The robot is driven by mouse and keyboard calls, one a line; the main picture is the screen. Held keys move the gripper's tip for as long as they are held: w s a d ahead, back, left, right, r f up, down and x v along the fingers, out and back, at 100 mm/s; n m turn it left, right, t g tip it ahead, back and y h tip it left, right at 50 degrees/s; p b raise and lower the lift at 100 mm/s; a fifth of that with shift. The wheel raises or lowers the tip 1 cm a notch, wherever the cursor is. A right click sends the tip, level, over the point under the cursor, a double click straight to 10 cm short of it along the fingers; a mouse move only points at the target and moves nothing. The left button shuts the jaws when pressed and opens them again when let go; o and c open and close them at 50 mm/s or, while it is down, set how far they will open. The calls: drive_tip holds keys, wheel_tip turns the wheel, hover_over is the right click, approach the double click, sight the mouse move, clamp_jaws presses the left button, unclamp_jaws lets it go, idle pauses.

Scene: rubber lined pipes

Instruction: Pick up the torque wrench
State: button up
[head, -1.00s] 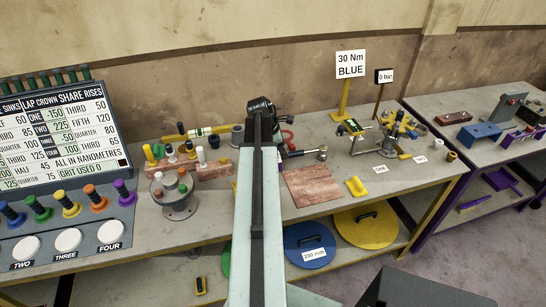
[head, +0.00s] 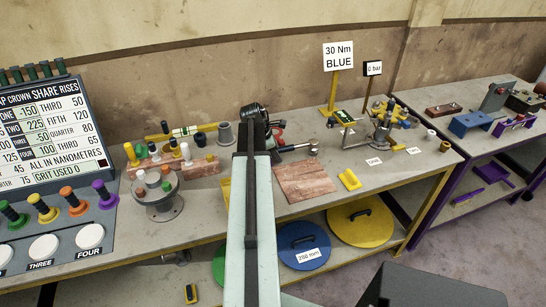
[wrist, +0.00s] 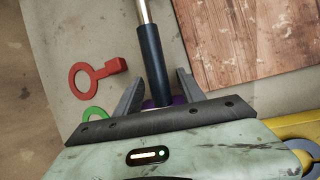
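The torque wrench (head: 297,148) lies on the workbench just right of my arm's end in the head view, with a dark handle and a metal shaft and head. In the wrist view its dark handle (wrist: 152,62) runs down between my fingers, with a purple part at its lower end. My gripper (wrist: 157,88) is open, one finger on each side of the handle, with gaps showing. The gripper's fingers are hidden in the head view behind my arm. I cannot tell how high the fingers are above the bench.
A red-brown board (head: 305,182) lies close to the wrench's right. A red key-shaped tool (wrist: 92,75) and a green ring (wrist: 95,114) lie left of the fingers. A yellow block (head: 349,180) and a clamp fixture (head: 385,127) stand further right. A round fixture (head: 158,190) stands left.

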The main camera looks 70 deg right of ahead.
clamp_jaws()
idle(1.2)
